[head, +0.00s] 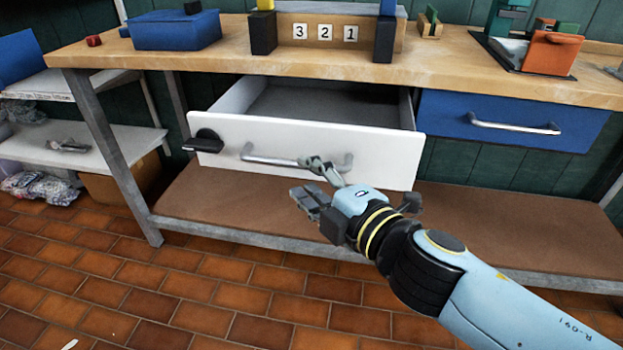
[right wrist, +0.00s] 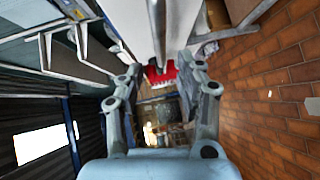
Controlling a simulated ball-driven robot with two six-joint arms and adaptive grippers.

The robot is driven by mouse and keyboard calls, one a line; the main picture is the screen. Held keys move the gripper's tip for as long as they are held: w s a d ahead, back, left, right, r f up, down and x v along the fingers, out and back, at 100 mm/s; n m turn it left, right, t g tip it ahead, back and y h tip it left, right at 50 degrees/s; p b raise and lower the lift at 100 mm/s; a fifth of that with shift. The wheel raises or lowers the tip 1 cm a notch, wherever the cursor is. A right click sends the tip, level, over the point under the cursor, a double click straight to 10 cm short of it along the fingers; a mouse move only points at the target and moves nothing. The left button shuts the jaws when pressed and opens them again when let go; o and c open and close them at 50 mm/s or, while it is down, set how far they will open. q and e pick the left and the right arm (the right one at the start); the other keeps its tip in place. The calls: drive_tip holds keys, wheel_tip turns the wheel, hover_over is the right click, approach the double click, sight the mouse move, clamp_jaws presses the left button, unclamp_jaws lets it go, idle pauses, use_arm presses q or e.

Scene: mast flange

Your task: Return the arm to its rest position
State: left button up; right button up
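My right gripper (head: 303,178) is open in front of the pulled-out white drawer (head: 385,155). In the head view its upper finger overlaps the drawer's metal handle (head: 265,158); I cannot tell whether it touches. In the right wrist view the two fingers (right wrist: 163,80) stand wide apart with nothing clasped between them, and a metal bar (right wrist: 157,30) shows beyond, at the top. My right arm reaches in from the lower right. My left gripper and arm are not in view.
The wooden workbench (head: 440,62) carries a blue box (head: 175,32), number tiles and an orange bin (head: 550,53). A blue drawer (head: 510,125) is shut at the right. A brown lower shelf (head: 215,200) lies under the drawers.

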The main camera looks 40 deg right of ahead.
drive_tip(key=shift+s, duration=0.2)
idle(0.4)
drive_tip(key=s+d+f+m+g, duration=0.1)
drive_tip(key=s+f+m+g, duration=0.2)
drive_tip(key=f, duration=0.7)
drive_tip(key=s+d+f+m+g, duration=0.15)
drive_tip(key=s+f, duration=0.35)
drive_tip(key=f, duration=0.5)
drive_tip(key=s+f+m+g, duration=0.3)
drive_tip(key=s+f+g, duration=0.15)
drive_tip(key=f, duration=0.55)
drive_tip(key=s+d+f+m+g, duration=0.1)
drive_tip(key=s+f+m+g, duration=0.2)
drive_tip(key=s+f, duration=0.4)
drive_tip(key=s+d+f+m+g+p, duration=0.1)
drive_tip(key=s+f+m+g, duration=0.3)
drive_tip(key=s, duration=1.6)
wheel_tip(320, 180, down, 3)
drive_tip(key=shift+s+f+m, duration=0.1)
drive_tip(key=shift+s+m, duration=0.25)
drive_tip(key=shift+s, duration=0.15)
